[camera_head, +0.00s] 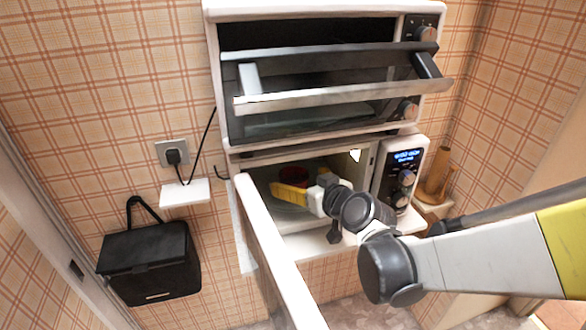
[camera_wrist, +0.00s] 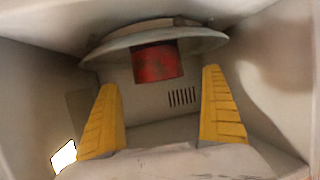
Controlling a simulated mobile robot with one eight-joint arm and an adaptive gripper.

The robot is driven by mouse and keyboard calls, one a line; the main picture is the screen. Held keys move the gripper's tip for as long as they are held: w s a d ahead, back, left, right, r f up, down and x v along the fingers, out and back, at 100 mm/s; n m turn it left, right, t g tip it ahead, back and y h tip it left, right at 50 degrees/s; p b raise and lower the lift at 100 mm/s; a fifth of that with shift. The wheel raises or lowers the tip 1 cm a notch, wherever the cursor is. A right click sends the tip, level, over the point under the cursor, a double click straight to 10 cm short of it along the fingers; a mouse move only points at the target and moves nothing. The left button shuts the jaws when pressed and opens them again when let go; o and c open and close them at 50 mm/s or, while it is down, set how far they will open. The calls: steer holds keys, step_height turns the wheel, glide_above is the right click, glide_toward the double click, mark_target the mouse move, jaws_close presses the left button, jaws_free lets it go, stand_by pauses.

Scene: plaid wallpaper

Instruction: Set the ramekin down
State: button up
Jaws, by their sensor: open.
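The red ramekin (camera_head: 293,174) is inside the open microwave (camera_head: 240,215), resting on its round turntable plate (camera_head: 290,213). The wrist view is upside down: the ramekin (camera_wrist: 158,62) appears beneath the plate (camera_wrist: 105,46) there. My gripper (camera_head: 276,191) reaches into the microwave with its yellow fingers. In the wrist view my gripper (camera_wrist: 160,77) is open, its fingers spread wide and nothing between them. The ramekin lies beyond the fingertips, apart from them. In the head view my fingers partly cover the front of the ramekin.
The microwave door (camera_head: 275,250) stands open toward the camera, left of my arm. The control panel (camera_head: 402,178) is on the right. An oven (camera_head: 330,120) with its door partly open sits above. A black bag (camera_head: 150,262) hangs on the left wall. Wooden objects (camera_head: 438,178) stand at the right.

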mark_target(287, 174)
steer(key=b+x, duration=0.1)
steer(key=x, duration=0.3)
steer(key=shift+w+f, duration=0.15)
steer(key=shift+f, duration=0.15)
steer(key=shift+r, duration=0.1)
steer(key=shift+c, duration=1)
steer(key=c, duration=1.2)
steer(key=shift+c, duration=0.2)
